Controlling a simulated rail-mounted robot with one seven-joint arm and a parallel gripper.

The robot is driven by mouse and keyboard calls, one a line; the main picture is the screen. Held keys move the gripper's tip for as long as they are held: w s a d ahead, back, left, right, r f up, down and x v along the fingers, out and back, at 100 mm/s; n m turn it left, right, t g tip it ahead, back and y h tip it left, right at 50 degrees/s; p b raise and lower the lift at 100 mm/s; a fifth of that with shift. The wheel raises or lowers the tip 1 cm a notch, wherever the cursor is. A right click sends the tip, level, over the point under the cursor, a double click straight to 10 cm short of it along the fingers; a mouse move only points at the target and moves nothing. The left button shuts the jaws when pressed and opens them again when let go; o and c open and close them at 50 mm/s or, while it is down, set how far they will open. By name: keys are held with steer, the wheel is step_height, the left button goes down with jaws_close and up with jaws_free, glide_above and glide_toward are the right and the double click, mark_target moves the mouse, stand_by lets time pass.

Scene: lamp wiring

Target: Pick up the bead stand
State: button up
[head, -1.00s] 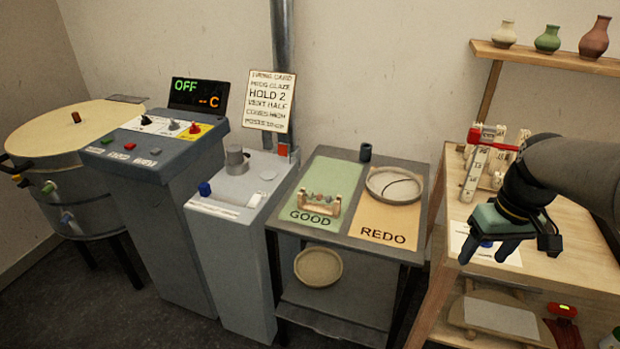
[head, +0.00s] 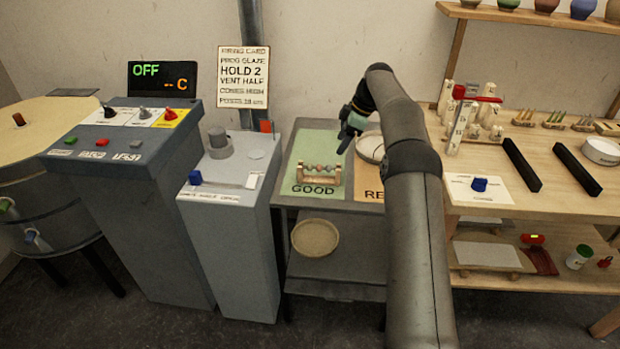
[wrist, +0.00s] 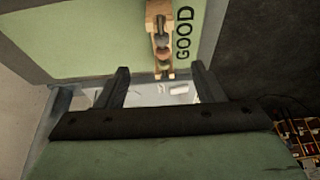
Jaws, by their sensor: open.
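The bead stand (head: 319,173) is a small wooden rack with several beads strung across it. It stands on the green GOOD half (head: 315,145) of the sorting table. In the wrist view the bead stand (wrist: 160,40) shows at the top centre, beside the word GOOD. My gripper (head: 346,140) is above the table, to the upper right of the stand in the head view. Its two fingers (wrist: 160,82) are apart with nothing between them. The stand lies beyond the fingertips and is not touched.
A round dish (head: 370,147) sits on the orange REDO half, partly hidden by my arm. A grey control pedestal (head: 232,200) stands close to the table's left side. A wooden workbench (head: 590,195) with small parts is at the right. A round bowl (head: 315,238) is on the lower shelf.

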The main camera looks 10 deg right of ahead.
mark_target(329, 167)
steer(key=x, duration=0.8)
steer(key=shift+a+f, duration=0.15)
steer(key=shift+f, duration=0.2)
steer(key=shift+d+p+x, duration=0.1)
steer(key=shift+p+x, duration=0.25)
steer(key=shift+x, duration=1)
steer(key=shift+d+p+x, duration=0.15)
steer(key=shift+p+x, duration=0.2)
steer(key=shift+x, duration=0.95)
steer(key=shift+s, duration=0.15)
steer(key=c, duration=1.2)
